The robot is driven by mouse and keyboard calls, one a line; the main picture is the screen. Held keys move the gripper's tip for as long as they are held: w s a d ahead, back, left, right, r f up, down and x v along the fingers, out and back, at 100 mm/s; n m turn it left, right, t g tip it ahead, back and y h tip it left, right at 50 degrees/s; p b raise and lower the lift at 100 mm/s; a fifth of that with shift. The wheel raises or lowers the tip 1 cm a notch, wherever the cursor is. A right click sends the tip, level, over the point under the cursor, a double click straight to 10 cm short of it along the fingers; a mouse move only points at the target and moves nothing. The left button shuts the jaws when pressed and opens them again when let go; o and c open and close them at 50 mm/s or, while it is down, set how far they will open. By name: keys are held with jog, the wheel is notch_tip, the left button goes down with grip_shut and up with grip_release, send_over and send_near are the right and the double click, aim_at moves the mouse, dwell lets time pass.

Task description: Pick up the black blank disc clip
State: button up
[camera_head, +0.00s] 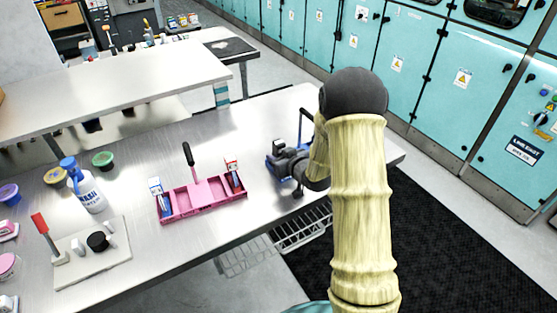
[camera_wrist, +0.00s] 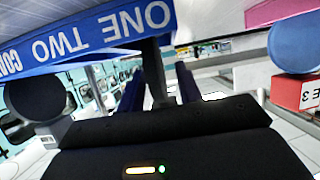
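My gripper (camera_head: 292,168) is low over the right part of the bench, at a blue rack (camera_head: 272,152). In the wrist view the blue rack (camera_wrist: 60,45) bears upside-down white letters, "ONE TWO CO…". A black disc on a grey clip (camera_wrist: 32,98) shows at the left under the rack; it has no visible mark. The gripper's two dark blue fingers (camera_wrist: 158,90) stand apart, with a dark upright post (camera_wrist: 153,68) seen between them. I cannot tell whether they touch it. Another black disc (camera_head: 98,241) sits on a pale board (camera_head: 75,270) at the left.
A pink rack (camera_head: 205,212) with an upright dark handle stands mid-bench. A red block with a blue disc (camera_wrist: 296,92) shows at right in the wrist view. A white bottle (camera_head: 88,190) and coloured tubs are at left. The bench between the bottle and pink rack is clear.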

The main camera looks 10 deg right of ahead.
aim_at(279, 142)
dwell(0.3)
grip_shut()
jog(key=shift+r, duration=0.15)
notch_tip(279, 142, up, 10)
jog(key=shift+f, duration=0.15)
dwell(0.4)
dwell(0.3)
